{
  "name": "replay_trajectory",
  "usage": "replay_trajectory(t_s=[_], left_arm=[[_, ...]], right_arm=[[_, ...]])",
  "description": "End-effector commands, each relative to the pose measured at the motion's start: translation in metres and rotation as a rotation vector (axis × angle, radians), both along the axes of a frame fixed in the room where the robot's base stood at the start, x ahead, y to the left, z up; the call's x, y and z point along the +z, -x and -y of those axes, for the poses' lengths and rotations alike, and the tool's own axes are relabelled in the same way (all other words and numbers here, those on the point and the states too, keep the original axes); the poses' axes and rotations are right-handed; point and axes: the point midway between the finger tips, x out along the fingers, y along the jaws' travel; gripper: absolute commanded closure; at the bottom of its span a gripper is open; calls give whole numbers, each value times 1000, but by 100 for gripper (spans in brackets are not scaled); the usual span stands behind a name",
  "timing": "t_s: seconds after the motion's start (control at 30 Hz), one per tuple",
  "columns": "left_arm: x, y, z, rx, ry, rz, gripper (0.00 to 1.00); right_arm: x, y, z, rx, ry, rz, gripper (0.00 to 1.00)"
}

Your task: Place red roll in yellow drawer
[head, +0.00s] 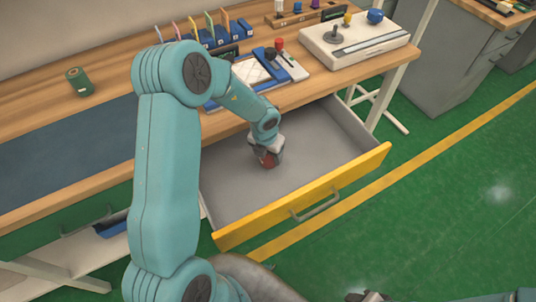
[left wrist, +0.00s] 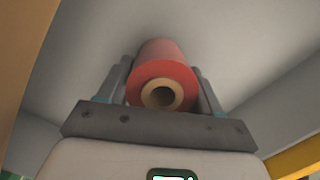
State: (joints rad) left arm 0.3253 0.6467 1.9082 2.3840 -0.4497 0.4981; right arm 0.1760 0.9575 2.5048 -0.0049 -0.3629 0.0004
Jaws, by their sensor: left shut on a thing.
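The yellow drawer (head: 345,182) is pulled open under the workbench, with a grey inside and a metal handle. My left gripper (head: 267,157) reaches down inside the drawer. It is shut on the red roll (head: 268,159), which is mostly hidden by the gripper in the head view. In the left wrist view the red roll (left wrist: 162,75) sits between the two fingers, its tan hollow core facing the camera. The grey drawer floor is close behind it; I cannot tell whether the roll touches it. My right gripper cannot be made out.
The wooden workbench (head: 110,65) holds a green roll (head: 79,81), a row of coloured tabs in blue holders, a blue-framed tray and a white control box (head: 355,40). A grey cabinet (head: 440,60) stands at the right. The drawer floor around the gripper is clear.

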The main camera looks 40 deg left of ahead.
Motion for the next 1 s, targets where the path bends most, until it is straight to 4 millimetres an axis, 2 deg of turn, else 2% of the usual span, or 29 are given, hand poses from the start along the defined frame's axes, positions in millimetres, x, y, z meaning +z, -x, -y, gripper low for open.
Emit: replay_trajectory(t_s=[0.37,0.4,0.47,0.77,0.87,1.0], left_arm=[[-5,-1,0,1,0,2,76],[-5,0,0,1,0,1,29],[-5,0,0,1,0,1,10],[-3,-1,0,1,0,2,10],[6,0,0,0,-2,4,10],[35,3,0,0,-2,7,10]], right_arm=[[-1,0,0,0,0,0,57],[-1,0,0,0,0,0,57],[-1,0,0,0,0,0,57],[0,0,0,0,0,0,57],[2,0,0,0,0,0,57],[11,0,0,0,0,0,57]])
